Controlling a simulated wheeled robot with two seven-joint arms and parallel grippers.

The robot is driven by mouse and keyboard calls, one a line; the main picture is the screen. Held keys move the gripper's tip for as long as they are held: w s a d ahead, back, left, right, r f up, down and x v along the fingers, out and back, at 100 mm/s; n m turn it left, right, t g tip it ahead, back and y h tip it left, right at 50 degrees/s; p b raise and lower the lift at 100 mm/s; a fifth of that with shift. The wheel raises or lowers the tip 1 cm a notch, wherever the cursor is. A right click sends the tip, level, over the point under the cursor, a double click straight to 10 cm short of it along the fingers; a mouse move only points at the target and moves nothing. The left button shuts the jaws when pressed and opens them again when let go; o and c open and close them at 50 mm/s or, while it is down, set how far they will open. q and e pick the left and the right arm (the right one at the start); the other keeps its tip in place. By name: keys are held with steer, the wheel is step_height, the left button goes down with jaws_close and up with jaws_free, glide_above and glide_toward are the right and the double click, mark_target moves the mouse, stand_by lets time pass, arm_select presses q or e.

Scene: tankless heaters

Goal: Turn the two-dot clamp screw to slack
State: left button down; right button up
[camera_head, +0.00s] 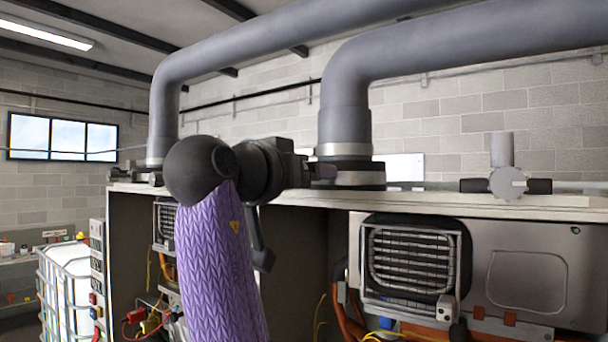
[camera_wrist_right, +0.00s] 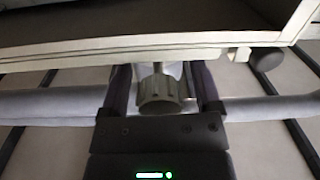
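One purple-sleeved arm of mine rises in the head view, its gripper (camera_head: 322,171) pointing right at the collar (camera_head: 358,178) at the foot of the nearer flue pipe (camera_head: 345,115). In the right wrist view, my right gripper (camera_wrist_right: 162,75) has its two dark purple fingers apart, one on each side of a grey round clamp screw head (camera_wrist_right: 158,92). Narrow gaps show between the head and the fingers. In the head view the screw at the gripper is hidden. I cannot make out dots on it. My left gripper is not identifiable in view.
Another grey fitting (camera_head: 508,183) with a short upright stub sits on the cabinet top (camera_head: 440,203) at right. A second flue pipe (camera_head: 163,115) rises behind the arm. A heater with a wire grille (camera_head: 413,259) hangs below. A white caged tank (camera_head: 66,290) stands at left.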

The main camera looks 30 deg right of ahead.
steer(key=b+v, duration=0.4)
steer(key=v, duration=0.5)
steer(key=shift+s+a, duration=0.2)
steer(key=shift+a, duration=0.15)
